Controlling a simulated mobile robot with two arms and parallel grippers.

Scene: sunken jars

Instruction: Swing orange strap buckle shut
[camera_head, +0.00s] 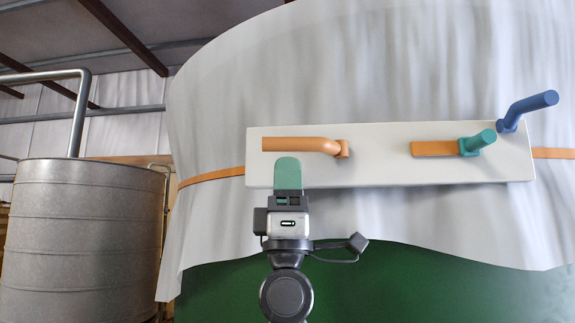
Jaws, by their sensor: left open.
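The orange buckle lever (300,145) is on a long white panel (390,172). Its bent end joins a small orange mount (343,149) and its bar points left, roughly level. I cannot tell how far it stands off the panel. The orange strap (210,175) runs round the pale cover and meets the panel's left end. My left gripper (288,170) is upright just below the lever, seen from behind, with a green finger pad overlapping the panel. It is open, and I cannot tell whether it touches the lever. My right gripper is out of view.
A teal lever (478,142) beside a flat orange piece (433,148) and a blue lever (530,106) stick out at the panel's right. A pale cover (380,70) drapes a green tank (400,290). A metal tank (80,240) with a pipe stands left.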

